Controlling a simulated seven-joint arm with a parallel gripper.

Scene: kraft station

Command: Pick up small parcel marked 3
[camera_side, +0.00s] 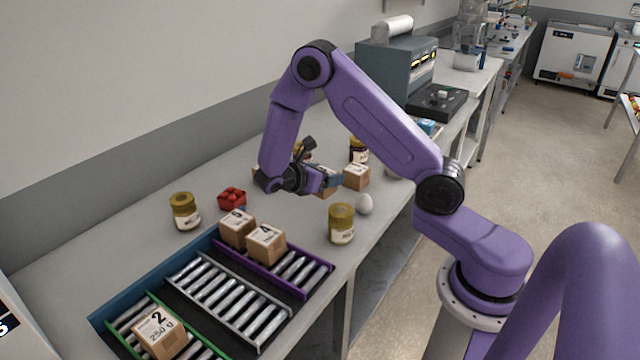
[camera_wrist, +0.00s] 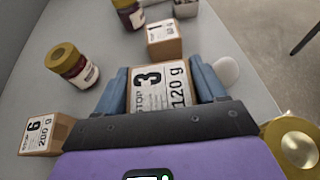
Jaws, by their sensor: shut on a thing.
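The small parcel marked 3 (camera_wrist: 150,88) is a brown box with a white label reading 120 g. In the wrist view it sits between the two blue fingers of my gripper (camera_wrist: 161,82), which is shut on it. In the side view my gripper (camera_side: 327,181) is low over the bench behind the rollers, and only a small part of the parcel shows below the fingers. I cannot tell whether the parcel touches the bench.
Parcel 1 (camera_wrist: 165,42) stands just beyond the fingers, and parcel 6 (camera_wrist: 42,134) lies to the left. A white egg-like object (camera_side: 364,204) and a gold-lidded jar (camera_side: 341,224) are nearby. The grey roller lane (camera_side: 228,300) is empty; purple and green lanes hold parcels.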

